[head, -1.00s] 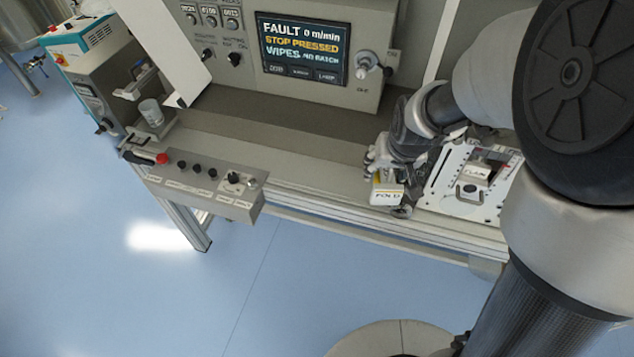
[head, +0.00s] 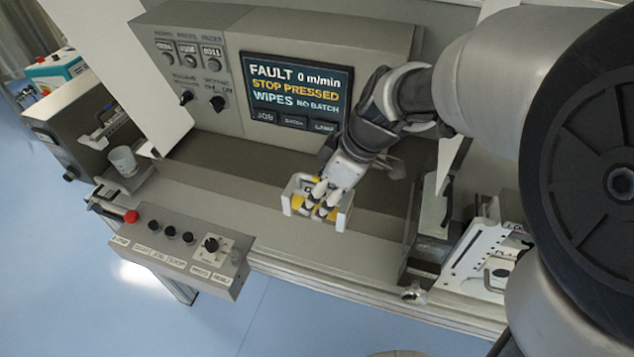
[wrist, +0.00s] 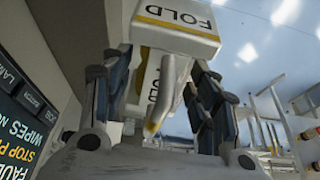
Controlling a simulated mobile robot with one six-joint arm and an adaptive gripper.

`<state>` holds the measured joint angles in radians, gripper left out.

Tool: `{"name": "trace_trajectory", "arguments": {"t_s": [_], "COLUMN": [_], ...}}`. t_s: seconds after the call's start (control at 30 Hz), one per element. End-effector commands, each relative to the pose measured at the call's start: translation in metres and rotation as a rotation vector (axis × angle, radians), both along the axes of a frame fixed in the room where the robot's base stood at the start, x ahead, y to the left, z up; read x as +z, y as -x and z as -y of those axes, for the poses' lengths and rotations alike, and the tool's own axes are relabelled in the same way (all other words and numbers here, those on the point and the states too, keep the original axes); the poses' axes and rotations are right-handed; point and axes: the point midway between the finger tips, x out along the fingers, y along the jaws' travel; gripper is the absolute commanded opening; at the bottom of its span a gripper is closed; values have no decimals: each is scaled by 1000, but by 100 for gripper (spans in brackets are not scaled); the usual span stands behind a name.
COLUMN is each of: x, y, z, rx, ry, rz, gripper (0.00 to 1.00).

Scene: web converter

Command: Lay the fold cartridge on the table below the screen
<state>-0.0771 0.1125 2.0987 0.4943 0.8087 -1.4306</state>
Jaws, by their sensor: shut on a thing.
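The fold cartridge (wrist: 176,28) is a white block with a yellow stripe and the word FOLD on it, seen close up in the wrist view. In the head view the cartridge (head: 341,218) hangs below my gripper (head: 319,197), in front of the screen (head: 297,90). My gripper is shut on it; the fingers (wrist: 158,100) stand on both sides of its handle. The table (head: 225,205) below the screen is a grey ledge. The cartridge appears over this ledge; whether it touches cannot be told.
A control box (head: 185,240) with a red button and knobs sits at the front left. A cup (head: 124,161) stands on a small shelf at left. A white slotted plate (head: 482,255) and a dark bracket stand at right. The ledge left of my gripper is clear.

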Motion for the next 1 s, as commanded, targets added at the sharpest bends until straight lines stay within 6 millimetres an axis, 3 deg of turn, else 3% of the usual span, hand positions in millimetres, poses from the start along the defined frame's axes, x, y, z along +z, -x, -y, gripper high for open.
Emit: {"name": "trace_trajectory", "arguments": {"t_s": [0.17, 0.6, 0.87, 1.0], "x": [-26, -136, -159, -181], "y": [3, 3, 3, 3], "z": [-4, -4, -4, -3], "rx": [43, 38, 38, 37], "ry": [1, 2, 2, 2], "rz": [-6, -4, -1, -4], "gripper": [15, 15, 15, 15]}}
